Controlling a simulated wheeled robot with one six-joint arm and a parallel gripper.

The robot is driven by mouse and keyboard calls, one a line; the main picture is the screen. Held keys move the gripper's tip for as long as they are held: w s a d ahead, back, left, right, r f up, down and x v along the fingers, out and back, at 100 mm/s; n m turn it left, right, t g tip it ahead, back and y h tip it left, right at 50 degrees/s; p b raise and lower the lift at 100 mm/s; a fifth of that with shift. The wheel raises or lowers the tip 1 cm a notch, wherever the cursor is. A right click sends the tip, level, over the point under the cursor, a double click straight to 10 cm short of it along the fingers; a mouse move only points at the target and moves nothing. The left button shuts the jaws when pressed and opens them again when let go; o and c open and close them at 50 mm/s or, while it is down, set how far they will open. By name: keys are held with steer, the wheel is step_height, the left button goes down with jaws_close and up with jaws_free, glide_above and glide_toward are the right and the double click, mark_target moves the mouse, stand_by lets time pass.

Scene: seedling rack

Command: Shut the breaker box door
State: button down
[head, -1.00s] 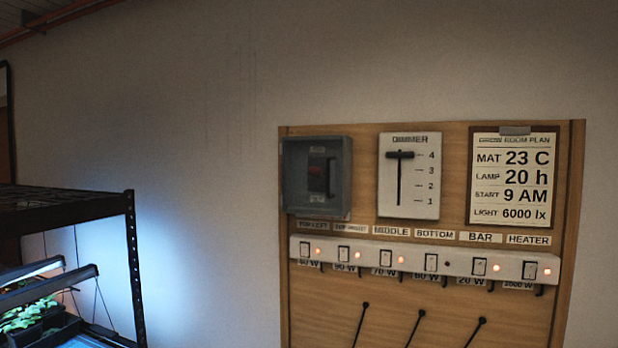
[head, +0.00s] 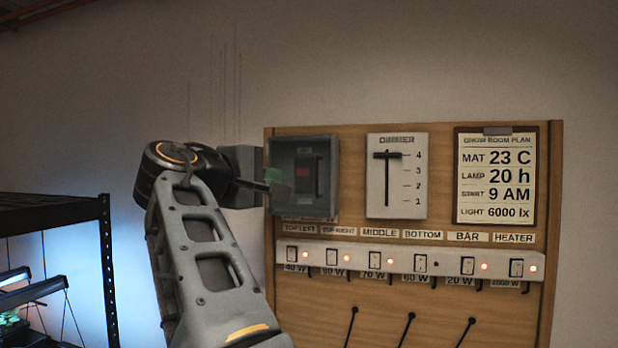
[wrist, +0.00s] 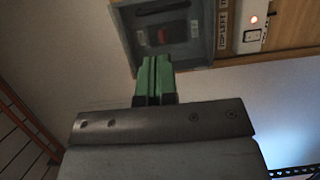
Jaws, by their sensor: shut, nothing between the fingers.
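The breaker box (head: 327,178) is a grey box at the upper left of a wooden board. Its dark breaker with a red part shows inside. I cannot make out the door as a separate panel or tell how far it stands open. My gripper (head: 277,184) is at the box's left edge, its green fingertips pointing right. In the wrist view the fingertips (wrist: 154,62) are together with nothing between them, close to the box's near edge (wrist: 174,56). Whether they touch it I cannot tell.
The wooden board (head: 300,310) also holds a dimmer (head: 408,190), a grow room plan (head: 507,208) and a white switch strip (head: 445,262) with several lit lamps. A black rack (head: 50,205) stands at the left. Bare wall lies above the board.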

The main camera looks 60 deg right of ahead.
mark_target(316, 176)
steer(key=d+p, duration=0.1)
steer(key=d, duration=0.2)
steer(key=d+p, duration=0.1)
steer(key=d, duration=0.3)
steer(key=d+p, duration=0.1)
steer(key=d, duration=0.3)
steer(key=shift+s+d+p, duration=0.1)
steer(key=shift+s+p, duration=0.2)
steer(key=shift+s, duration=0.1)
steer(key=shift+d+f, duration=0.2)
steer(key=shift+d, duration=0.55)
